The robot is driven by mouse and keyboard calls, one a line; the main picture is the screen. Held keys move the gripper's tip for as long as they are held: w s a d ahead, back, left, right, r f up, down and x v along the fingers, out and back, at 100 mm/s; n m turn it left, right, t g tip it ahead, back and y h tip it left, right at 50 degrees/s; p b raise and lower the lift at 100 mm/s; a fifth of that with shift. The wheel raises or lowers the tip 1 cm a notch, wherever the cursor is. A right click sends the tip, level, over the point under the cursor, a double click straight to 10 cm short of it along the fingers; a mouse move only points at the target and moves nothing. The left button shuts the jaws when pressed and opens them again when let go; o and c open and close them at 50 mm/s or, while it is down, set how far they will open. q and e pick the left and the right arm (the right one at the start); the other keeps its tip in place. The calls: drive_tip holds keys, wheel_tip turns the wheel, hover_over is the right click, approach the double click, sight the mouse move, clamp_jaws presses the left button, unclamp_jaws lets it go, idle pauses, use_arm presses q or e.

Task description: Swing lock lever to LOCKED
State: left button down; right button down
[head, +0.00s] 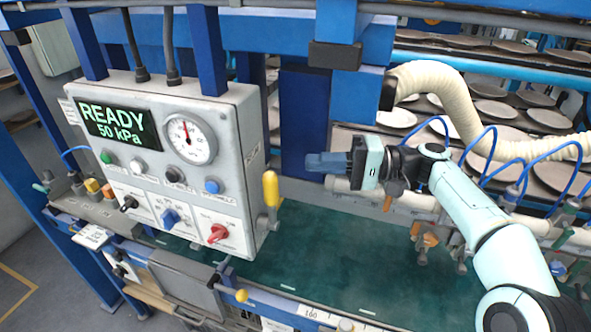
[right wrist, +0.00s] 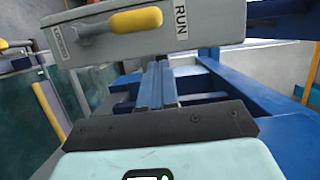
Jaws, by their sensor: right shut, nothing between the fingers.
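The lock lever has a yellow handle (head: 271,188) and sits on the right side of the grey control box (head: 236,120). In the head view the handle points up. In the right wrist view the yellow handle (right wrist: 135,20) points toward the RUN label (right wrist: 181,22), and a LOCKED label (right wrist: 60,47) is at the other end. My right gripper (head: 318,162) is shut and empty, to the right of and a little above the lever, not touching it. Its blue fingers (right wrist: 158,85) are together in the wrist view. My left gripper is not in view.
The box display (head: 118,127) reads READY 50 kPa, beside a round gauge (head: 190,141). A red knob (head: 217,233) is on its front. A blue post (head: 305,115) stands behind my gripper. Racks of plates (head: 490,110) and a cream hose (head: 450,90) are at right. The green surface (head: 330,250) below is mostly clear.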

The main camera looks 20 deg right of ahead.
sight(268, 203)
drive_tip(key=a, duration=0.2)
drive_tip(key=s+a, duration=0.1)
drive_tip(key=a, duration=0.2)
drive_tip(key=shift+s+a, duration=0.15)
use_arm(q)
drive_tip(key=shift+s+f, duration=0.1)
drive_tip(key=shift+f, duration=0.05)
